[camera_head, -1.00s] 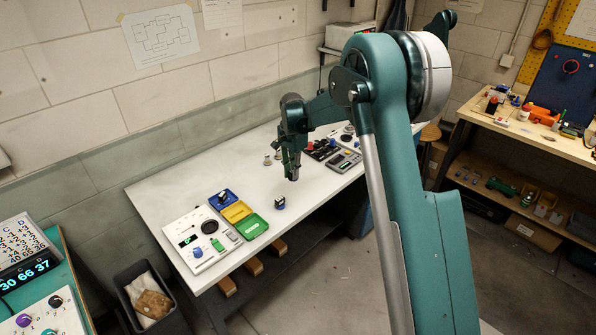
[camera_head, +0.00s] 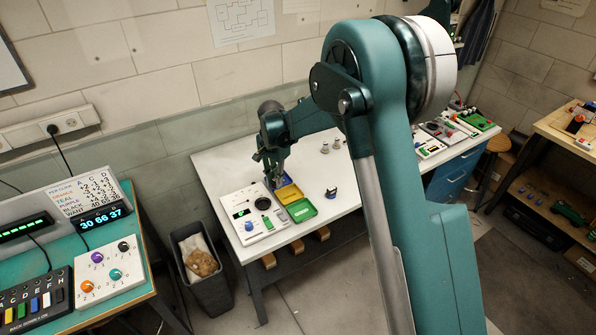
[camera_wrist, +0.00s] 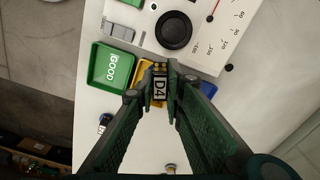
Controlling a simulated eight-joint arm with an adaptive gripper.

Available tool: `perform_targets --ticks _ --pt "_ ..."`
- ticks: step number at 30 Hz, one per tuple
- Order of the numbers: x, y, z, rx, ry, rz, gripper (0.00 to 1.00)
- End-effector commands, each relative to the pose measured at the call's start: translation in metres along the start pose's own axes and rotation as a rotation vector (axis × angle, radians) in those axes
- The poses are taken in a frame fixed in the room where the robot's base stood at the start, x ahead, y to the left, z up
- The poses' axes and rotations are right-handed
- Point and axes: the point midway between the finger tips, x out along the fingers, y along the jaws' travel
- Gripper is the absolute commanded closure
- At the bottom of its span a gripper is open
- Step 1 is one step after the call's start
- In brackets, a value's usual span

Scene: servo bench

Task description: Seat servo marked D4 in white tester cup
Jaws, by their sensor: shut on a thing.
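My gripper (camera_head: 271,183) is shut on the servo marked D4 (camera_wrist: 160,88), its label facing the wrist camera. It holds the servo over the yellow tray's area, just beside the white tester (camera_head: 238,199). In the wrist view the tester (camera_wrist: 207,52) is at the top, with a round black cup-like part (camera_wrist: 174,30) ahead of the servo. That part also shows in the head view (camera_head: 263,203). The servo is apart from it, and its underside is hidden.
A green tray (camera_head: 301,210) marked GOOD, a yellow tray (camera_wrist: 145,72) and a blue tray (camera_wrist: 222,91) stand beside the tester. Another servo (camera_head: 331,193) stands on the white bench right of the trays. More equipment (camera_head: 440,132) is farther right.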

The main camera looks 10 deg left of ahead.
Motion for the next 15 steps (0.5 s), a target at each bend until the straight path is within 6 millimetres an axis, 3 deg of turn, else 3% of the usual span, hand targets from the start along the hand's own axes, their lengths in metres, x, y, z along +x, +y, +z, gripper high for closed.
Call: perform_targets --ticks 1,6,15 --pt "-0.002 -0.006 0.014 -0.020 0.000 0.000 1.00" --pt "-0.002 -0.018 0.045 -0.065 0.000 0.000 1.00" --pt "-0.001 -0.024 0.061 -0.087 0.000 0.000 1.00"
